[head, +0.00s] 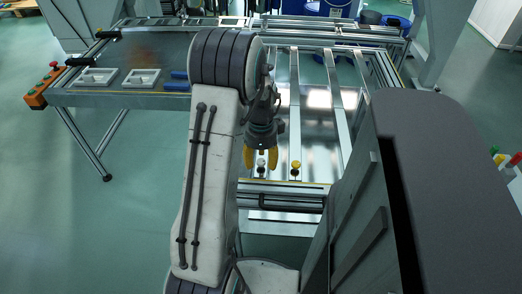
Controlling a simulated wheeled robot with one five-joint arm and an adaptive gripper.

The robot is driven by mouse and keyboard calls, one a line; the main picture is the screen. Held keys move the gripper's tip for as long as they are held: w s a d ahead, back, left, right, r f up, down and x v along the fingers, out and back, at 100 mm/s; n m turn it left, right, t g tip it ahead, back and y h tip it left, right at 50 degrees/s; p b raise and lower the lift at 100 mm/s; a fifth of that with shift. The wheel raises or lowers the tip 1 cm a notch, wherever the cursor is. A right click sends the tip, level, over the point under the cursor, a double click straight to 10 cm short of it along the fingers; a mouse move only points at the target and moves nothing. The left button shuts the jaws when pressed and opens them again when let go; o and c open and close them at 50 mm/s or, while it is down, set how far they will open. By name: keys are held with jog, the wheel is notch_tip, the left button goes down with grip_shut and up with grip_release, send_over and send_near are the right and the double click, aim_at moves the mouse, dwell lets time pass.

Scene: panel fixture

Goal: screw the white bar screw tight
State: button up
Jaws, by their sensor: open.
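The white bar screw (261,163) shows as a small pale knob at the near edge of the metal panel fixture (315,130). My gripper (261,159) points down there with its two yellow fingers apart. In the picture one finger is on each side of the white screw. I cannot tell from this one view how far down the fingers reach or whether they touch it. The lower part of the screw is hard to make out.
A yellow-topped screw (295,165) stands close to the right of my gripper. A front rail (290,201) runs just below. At the left are white trays (142,78) and an orange control box (42,86) on the bench.

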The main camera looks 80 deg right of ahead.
aim_at(261, 161)
notch_tip(261, 161, up, 12)
dwell(0.6)
jog(key=shift+f, duration=0.15)
dwell(0.5)
